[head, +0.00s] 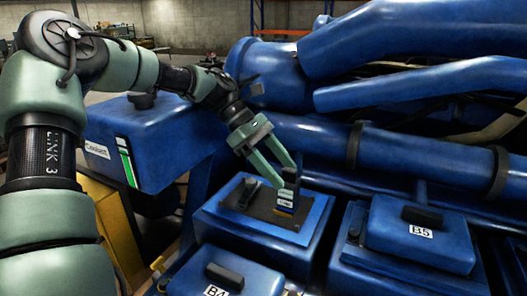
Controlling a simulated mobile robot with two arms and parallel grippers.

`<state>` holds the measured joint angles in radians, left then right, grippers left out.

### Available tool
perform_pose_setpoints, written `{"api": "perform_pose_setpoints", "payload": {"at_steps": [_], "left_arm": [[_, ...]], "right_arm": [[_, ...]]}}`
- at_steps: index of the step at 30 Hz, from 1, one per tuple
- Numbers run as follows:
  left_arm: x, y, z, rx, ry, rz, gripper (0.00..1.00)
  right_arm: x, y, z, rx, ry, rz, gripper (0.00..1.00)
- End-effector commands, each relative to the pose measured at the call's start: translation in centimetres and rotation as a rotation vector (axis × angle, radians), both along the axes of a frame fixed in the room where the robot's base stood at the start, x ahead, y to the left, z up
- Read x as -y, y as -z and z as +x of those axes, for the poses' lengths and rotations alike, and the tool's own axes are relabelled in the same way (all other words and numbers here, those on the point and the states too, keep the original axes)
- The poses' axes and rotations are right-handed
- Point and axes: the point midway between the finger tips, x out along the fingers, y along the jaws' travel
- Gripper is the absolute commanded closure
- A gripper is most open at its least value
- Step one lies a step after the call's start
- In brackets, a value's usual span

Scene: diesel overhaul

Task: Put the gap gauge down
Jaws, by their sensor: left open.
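My left gripper (278,172) reaches in from the left, its two green fingers pointing down and spread apart. The gap gauge (287,197) is a small dark upright piece with a blue band and a pale label. It stands on the dark plate (262,208) on top of a blue engine cover, towards the plate's right side. The fingertips are right beside the upper part of the gauge; I cannot tell whether they touch it. My right gripper is not in view.
The blue cover marked B5 (421,234) is to the right, with a black handle on top. The cover marked B4 (222,277) is at the front. Thick blue pipes (420,150) run behind the plate. A blue coolant box (150,140) stands left, beneath my arm.

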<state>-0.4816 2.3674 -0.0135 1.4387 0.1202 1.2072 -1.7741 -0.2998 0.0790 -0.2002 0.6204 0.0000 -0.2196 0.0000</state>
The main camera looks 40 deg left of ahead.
Motion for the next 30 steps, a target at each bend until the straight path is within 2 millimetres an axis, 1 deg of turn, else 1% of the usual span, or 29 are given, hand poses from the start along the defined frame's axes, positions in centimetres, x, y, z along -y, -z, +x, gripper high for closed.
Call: {"api": "perform_pose_setpoints", "payload": {"at_steps": [1, 3, 9, 12, 18, 30], "left_arm": [[-0.9, -0.5, 0.0, 0.01, -0.002, -0.001, 0.4], [-2.0, -1.6, -0.3, 0.009, -0.002, -0.002, 0.4], [-4.6, -4.6, -1.0, 0.005, 0.0, -0.001, 0.4], [-5.5, -5.5, -1.2, 0.002, 0.0, -0.001, 0.4], [-6.2, -6.4, -1.5, 0.0, 0.001, 0.0, 0.4], [-6.2, -6.4, -1.5, -0.001, 0.002, 0.0, 0.4]], "right_arm": [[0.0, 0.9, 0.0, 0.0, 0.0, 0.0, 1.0], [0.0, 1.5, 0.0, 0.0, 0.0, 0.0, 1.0], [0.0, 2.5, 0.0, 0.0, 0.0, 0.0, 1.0], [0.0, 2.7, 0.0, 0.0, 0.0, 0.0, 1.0], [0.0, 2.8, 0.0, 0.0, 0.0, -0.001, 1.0], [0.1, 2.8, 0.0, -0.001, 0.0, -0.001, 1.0]]}}
